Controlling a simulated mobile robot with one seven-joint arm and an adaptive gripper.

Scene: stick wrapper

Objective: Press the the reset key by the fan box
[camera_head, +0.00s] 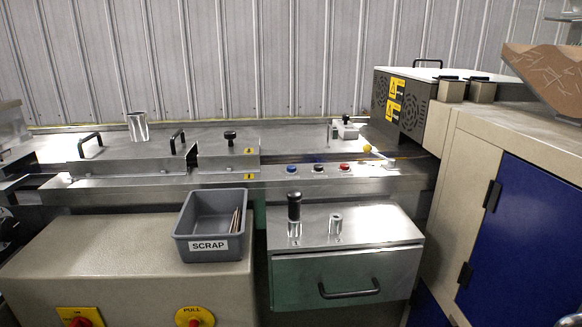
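The fan box (412,99) is a dark metal box with round vent grilles and yellow warning labels, at the right of the machine. Just left of it, a small pale block (346,131) with a black top piece sits on the machine's back deck. A row of a blue button (291,169), a black button (318,167) and a red button (344,167) lies on the front rail, left of and below the fan box. No reset lettering is readable, so I cannot tell which of these is the reset key. My gripper is not in view.
A yellow-knobbed lever (379,154) stands between the buttons and the fan box. A black-handled post (294,214) and a short metal post (336,224) rise in front of the buttons. A grey scrap bin (207,245) stands at left. A blue-doored cabinet (520,235) bounds the right.

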